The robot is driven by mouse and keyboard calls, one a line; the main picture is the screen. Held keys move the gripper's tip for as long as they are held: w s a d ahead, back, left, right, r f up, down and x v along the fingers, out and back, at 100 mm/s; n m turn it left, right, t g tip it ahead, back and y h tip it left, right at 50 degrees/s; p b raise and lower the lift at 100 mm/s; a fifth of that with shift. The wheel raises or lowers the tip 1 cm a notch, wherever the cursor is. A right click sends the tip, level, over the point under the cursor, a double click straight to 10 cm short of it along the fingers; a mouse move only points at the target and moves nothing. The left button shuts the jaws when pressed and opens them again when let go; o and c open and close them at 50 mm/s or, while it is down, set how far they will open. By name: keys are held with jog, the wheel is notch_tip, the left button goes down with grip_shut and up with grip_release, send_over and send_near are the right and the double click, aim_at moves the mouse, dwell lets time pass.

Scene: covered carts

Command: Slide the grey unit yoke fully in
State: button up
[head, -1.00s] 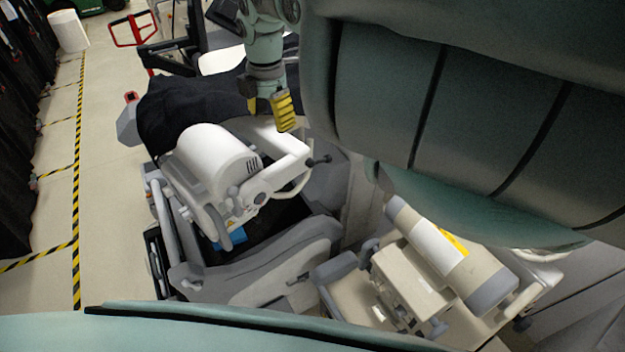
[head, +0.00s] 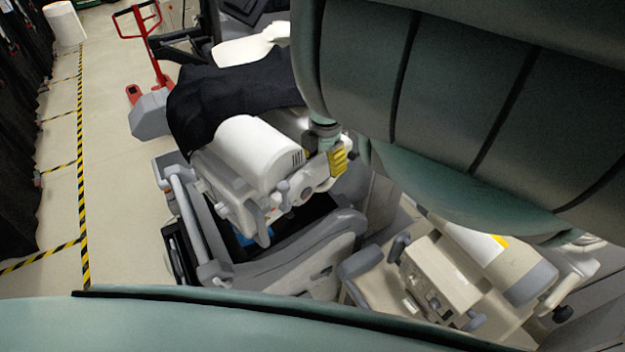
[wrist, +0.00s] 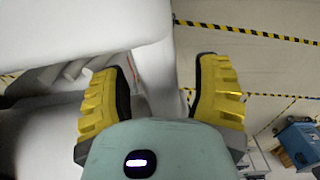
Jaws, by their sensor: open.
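The grey unit (head: 300,255) stands at centre left in the head view, with a white drum on top. Its pale yoke (head: 316,172), with grey round parts, is at the drum's right end; I cannot tell how far in it sits. My gripper (head: 338,160), with yellow fingers, is at the yoke's right end and hides part of it. In the wrist view my gripper (wrist: 160,85) is open, fingers apart. A pale upright part (wrist: 155,72) of the unit shows between them, nearer the left finger. I cannot tell whether they touch.
A beige unit (head: 440,275) with a roller stands close on the right. Black cloth (head: 230,95) covers things behind the drum. A red pallet jack (head: 150,50) is at the back. The floor left, along the striped tape (head: 82,180), is clear.

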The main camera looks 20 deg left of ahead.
jog(key=shift+f, duration=0.55)
grip_shut()
